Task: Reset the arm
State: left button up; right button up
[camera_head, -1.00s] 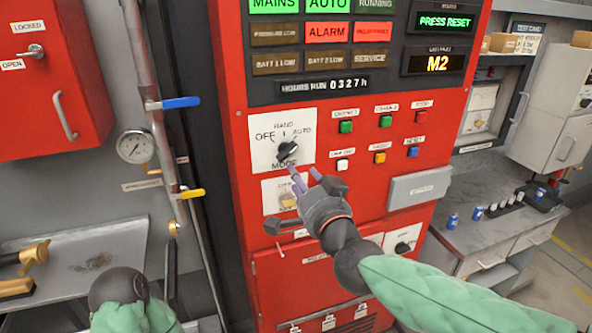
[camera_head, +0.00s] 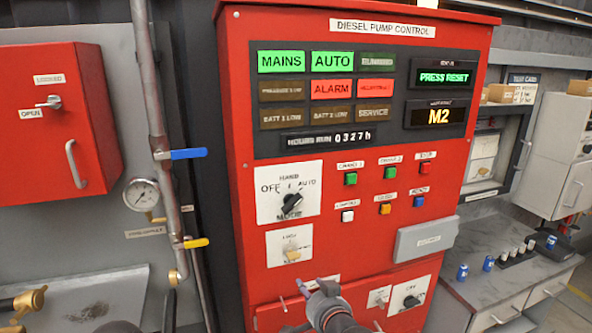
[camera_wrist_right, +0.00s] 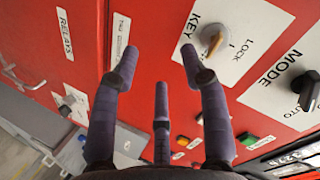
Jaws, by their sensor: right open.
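My right gripper (camera_head: 308,298) is low in front of the red pump control cabinet (camera_head: 330,14), below the key switch. It is open and empty. In the right wrist view its spread purple fingers (camera_wrist_right: 160,70) point at the panel, with nothing between them. The mode knob (camera_head: 291,202) on its white plate is above the gripper and apart from it; its pointer leans toward AUTO. The key switch (camera_head: 292,255) also shows in the right wrist view (camera_wrist_right: 213,42), just beyond the fingertips. My left gripper is out of view.
A grey box (camera_head: 427,239) sticks out from the cabinet front. Left are a red locked box (camera_head: 55,120), a pressure gauge (camera_head: 141,194), and a pipe with blue (camera_head: 185,154) and yellow (camera_head: 195,243) levers. Right is a counter (camera_head: 482,288) with small cans.

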jog(key=s+d+f+n+g, duration=0.1)
jog(key=s+d+f+g, duration=0.15)
jog(key=f, duration=0.75)
jog(key=s+d+f+g+h, duration=0.1)
jog(key=s+f+g, duration=0.15)
jog(key=f, duration=0.85)
jog(key=s+d+f+n+g, duration=0.1)
jog(key=s+d+f+g, duration=0.15)
jog(key=f, duration=0.75)
jog(key=s+f+g, duration=0.5)
jog(key=s+f, duration=1)
jog(key=s, duration=0.5)
jog(key=shift+f+g+y, duration=0.35)
jog(key=shift+y, duration=0.05)
